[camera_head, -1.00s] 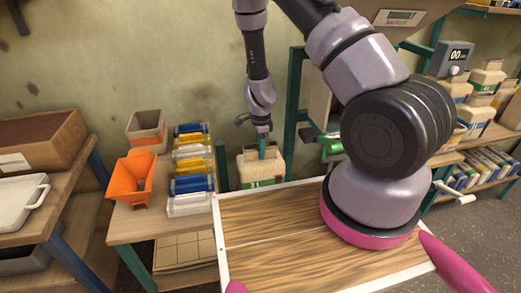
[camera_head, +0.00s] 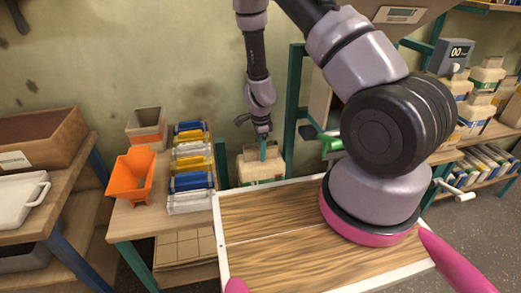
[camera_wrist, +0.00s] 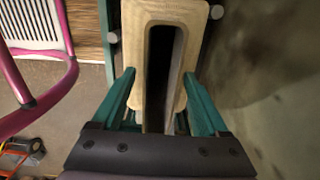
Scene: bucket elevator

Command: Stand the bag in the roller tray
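The bag (camera_head: 262,174) is beige with a green label and stands upright against the back wall, behind the wooden table top. My gripper (camera_head: 263,149) points down at its top. In the wrist view the bag's top (camera_wrist: 148,20) is a pale rounded rim around a long dark slot. The two teal fingers of my gripper (camera_wrist: 160,78) lie on either side of it, their tips close to its sides; whether they press on it is unclear. Teal rails with white round ends, seemingly the roller tray (camera_wrist: 106,25), run beside the bag. The bag's base is hidden.
An orange scoop (camera_head: 131,176), a small bin (camera_head: 147,126) and a row of blue, yellow and clear packs (camera_head: 191,183) sit left of the bag. A green post (camera_head: 221,163) stands close beside it. The wooden table top (camera_head: 270,230) is bare in front.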

